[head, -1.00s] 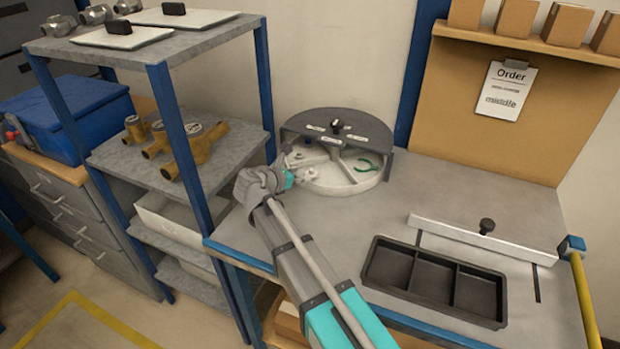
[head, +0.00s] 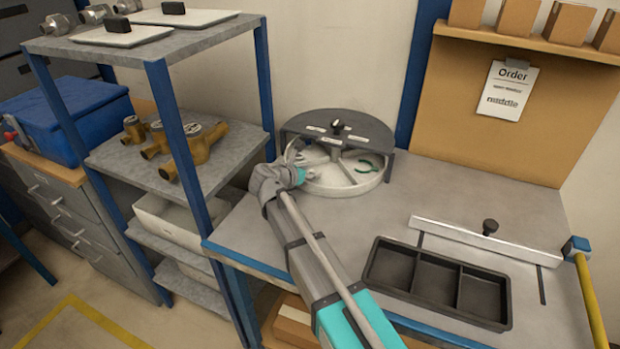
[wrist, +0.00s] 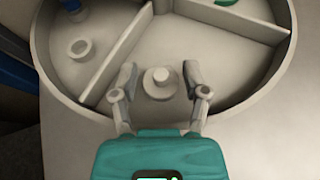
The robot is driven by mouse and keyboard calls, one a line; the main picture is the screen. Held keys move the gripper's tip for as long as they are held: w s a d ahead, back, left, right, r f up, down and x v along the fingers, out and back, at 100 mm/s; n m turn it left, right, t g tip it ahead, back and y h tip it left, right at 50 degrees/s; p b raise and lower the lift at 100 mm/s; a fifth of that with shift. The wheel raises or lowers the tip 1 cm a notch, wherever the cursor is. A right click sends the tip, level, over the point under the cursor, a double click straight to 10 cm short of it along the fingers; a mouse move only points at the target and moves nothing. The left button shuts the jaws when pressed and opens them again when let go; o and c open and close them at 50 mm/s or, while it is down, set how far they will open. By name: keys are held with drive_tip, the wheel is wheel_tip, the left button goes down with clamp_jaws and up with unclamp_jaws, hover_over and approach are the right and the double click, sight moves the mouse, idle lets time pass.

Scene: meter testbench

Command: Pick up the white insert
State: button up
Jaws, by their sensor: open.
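The white insert (wrist: 159,82) is a round, pale piece with a raised knob. It stands on the floor of the front compartment of the round divided tray (head: 345,191). My gripper (wrist: 157,78) is open in the wrist view, with one finger on each side of the insert. A gap shows between each finger and the insert. In the head view my gripper (head: 301,175) reaches into the tray's left front part, and the insert is too small or hidden there to tell.
Another pale ring-shaped piece (wrist: 78,48) lies in the left compartment, and a green part (head: 363,166) lies in the right one. Dividers and the tray rim surround my gripper. A dark half-round cover (head: 372,131) stands over the back. A black three-part bin (head: 408,297) is at the front right.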

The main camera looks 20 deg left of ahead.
drive_tip(key=shift+w+d+f, duration=0.15)
drive_tip(key=shift+w, duration=0.25)
clamp_jaws()
idle(0.4)
